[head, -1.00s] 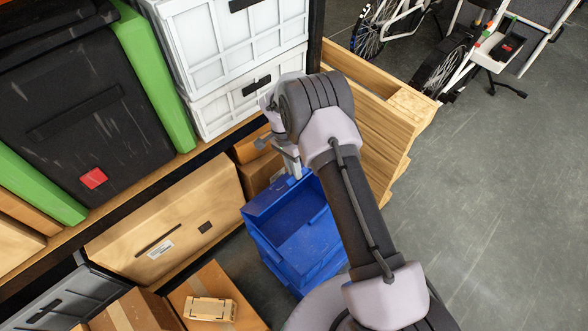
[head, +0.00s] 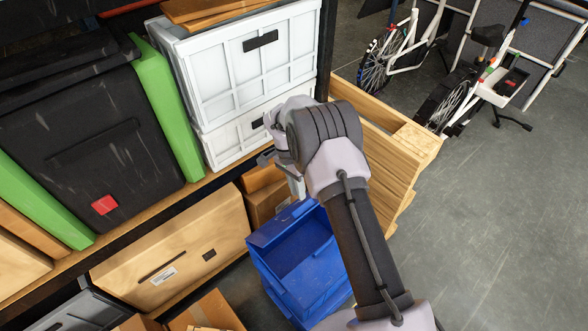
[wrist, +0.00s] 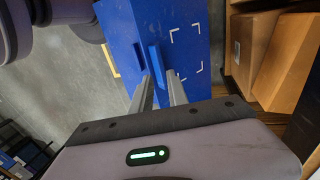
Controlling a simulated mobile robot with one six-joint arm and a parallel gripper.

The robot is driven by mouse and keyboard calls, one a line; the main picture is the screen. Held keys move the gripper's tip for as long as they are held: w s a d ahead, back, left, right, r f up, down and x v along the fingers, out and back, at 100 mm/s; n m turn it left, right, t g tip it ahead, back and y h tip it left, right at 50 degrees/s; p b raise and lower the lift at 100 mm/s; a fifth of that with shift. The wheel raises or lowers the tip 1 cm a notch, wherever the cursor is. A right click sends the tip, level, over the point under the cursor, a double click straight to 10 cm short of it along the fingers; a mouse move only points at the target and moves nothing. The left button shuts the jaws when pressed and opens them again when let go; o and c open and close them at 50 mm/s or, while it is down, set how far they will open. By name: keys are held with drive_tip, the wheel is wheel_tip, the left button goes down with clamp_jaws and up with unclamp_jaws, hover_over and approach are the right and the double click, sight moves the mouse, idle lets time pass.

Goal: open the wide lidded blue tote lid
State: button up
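The blue tote (head: 300,258) stands on the floor beside the shelving, partly hidden by my arm. Its top looks recessed in the head view; I cannot tell the lid's state. In the wrist view, a blue face (wrist: 190,30) with white corner marks and a raised blue ridge (wrist: 154,58) fills the upper middle. My gripper (wrist: 159,75) has its two fingers apart, with the ridge's near end between or just beyond the tips; contact is unclear. In the head view my gripper (head: 297,188) is at the tote's far edge, mostly hidden by my wrist.
Cardboard boxes (head: 175,240) sit on the low shelf left of the tote. White crates (head: 245,60) and a black case (head: 90,140) stand above. Wooden pallets (head: 385,150) are behind my arm. Grey floor (head: 490,220) is clear at right, with bikes (head: 470,85) beyond.

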drive_tip(key=p+v, duration=0.3)
drive_tip(key=v, duration=0.9)
drive_tip(key=shift+c, duration=0.2)
